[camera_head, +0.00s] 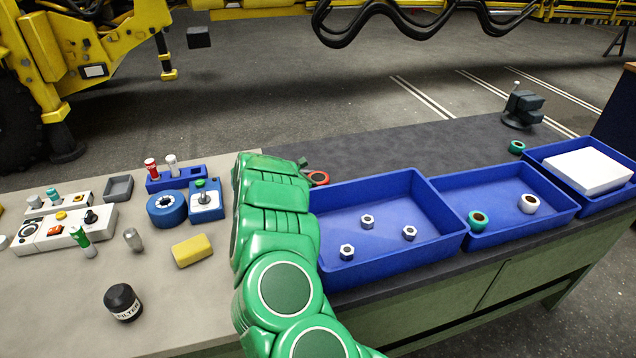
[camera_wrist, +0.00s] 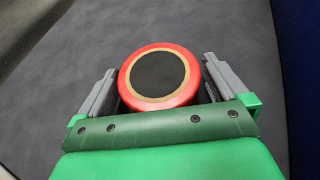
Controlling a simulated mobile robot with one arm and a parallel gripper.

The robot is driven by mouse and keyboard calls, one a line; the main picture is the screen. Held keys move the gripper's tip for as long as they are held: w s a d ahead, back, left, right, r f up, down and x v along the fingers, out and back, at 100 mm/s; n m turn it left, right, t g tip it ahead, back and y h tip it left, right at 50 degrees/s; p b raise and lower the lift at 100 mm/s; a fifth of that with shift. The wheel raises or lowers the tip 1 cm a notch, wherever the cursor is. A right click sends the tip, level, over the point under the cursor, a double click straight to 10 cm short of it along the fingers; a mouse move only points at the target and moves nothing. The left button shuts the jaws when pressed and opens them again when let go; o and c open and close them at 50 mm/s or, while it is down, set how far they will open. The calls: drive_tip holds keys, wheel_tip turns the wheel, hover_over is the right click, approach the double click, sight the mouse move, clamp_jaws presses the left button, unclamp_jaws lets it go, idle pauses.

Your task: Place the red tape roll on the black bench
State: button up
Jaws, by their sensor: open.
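The red tape roll (camera_wrist: 186,92) has a red outer ring, a tan core and a dark centre. It sits between the two grey fingers of my gripper (camera_wrist: 160,82), which are open on either side of it. In the head view the red tape roll (camera_head: 327,180) shows in part behind my green arm, at the left end of the black bench (camera_head: 420,146). It appears to lie flat on the dark bench top. My gripper is mostly hidden behind my arm in the head view.
A blue tray (camera_head: 375,190) with several nuts stands just right of the roll. A second blue tray (camera_head: 505,180) holds two rolls, and a third holds a white block (camera_head: 588,170). A vise (camera_head: 522,108) stands at the far right. The bench's back strip is mostly clear.

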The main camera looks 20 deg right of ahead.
drive_tip(key=v, duration=1.2)
drive_tip(key=shift+r, duration=0.1)
